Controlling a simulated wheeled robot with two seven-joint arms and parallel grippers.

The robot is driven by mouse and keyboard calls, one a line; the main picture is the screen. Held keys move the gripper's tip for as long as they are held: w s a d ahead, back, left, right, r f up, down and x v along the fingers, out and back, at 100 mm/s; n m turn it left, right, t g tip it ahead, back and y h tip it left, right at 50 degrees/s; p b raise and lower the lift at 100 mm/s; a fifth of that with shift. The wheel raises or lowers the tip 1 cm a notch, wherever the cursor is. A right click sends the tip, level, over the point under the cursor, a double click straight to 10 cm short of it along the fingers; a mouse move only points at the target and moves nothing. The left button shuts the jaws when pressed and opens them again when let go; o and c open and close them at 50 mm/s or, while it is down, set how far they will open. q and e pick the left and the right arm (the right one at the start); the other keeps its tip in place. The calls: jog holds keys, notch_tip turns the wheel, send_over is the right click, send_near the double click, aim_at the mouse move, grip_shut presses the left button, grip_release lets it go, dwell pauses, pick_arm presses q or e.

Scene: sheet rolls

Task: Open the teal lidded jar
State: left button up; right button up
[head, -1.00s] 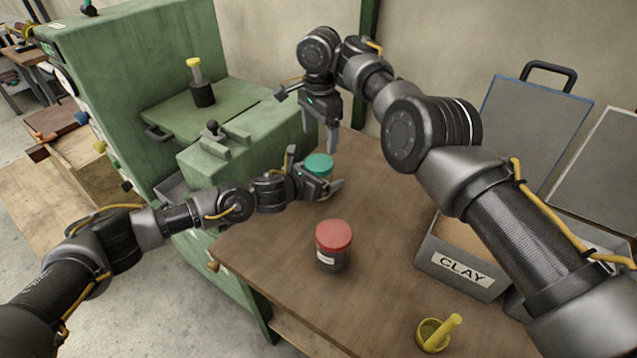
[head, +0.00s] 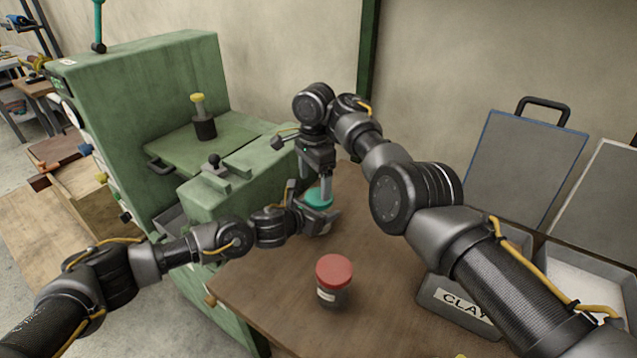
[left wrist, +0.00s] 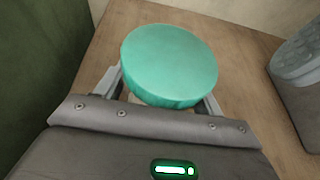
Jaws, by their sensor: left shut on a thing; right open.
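The teal lidded jar stands on the wooden table beside the green machine. Its teal lid (head: 319,197) shows between my grippers in the head view, and its round top (left wrist: 170,62) fills the middle of the left wrist view. My left gripper (head: 318,218) is shut on the jar's body below the lid, with a finger on either side. The body is mostly hidden by that gripper and the lid. My right gripper (head: 314,190) points down from above, open, with its fingertips at the lid. I cannot tell whether they touch it.
A red-lidded jar (head: 333,273) stands nearer on the table (head: 270,290). A grey box labelled CLAY (head: 440,293) is at the right, partly behind my right arm. The green machine (head: 240,190) borders the table's left. Framed panels (head: 525,165) lean on the wall.

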aim_at(319, 196)
jog(key=shift+w+r, duration=0.2)
jog(key=r, duration=0.1)
jog(key=d+r, duration=0.1)
jog(key=r, duration=0.1)
jog(key=shift+w, duration=0.15)
jog(key=shift+d, duration=0.1)
jog(key=shift+f, duration=4.05)
jog(key=c, duration=1)
jog(key=n, duration=1)
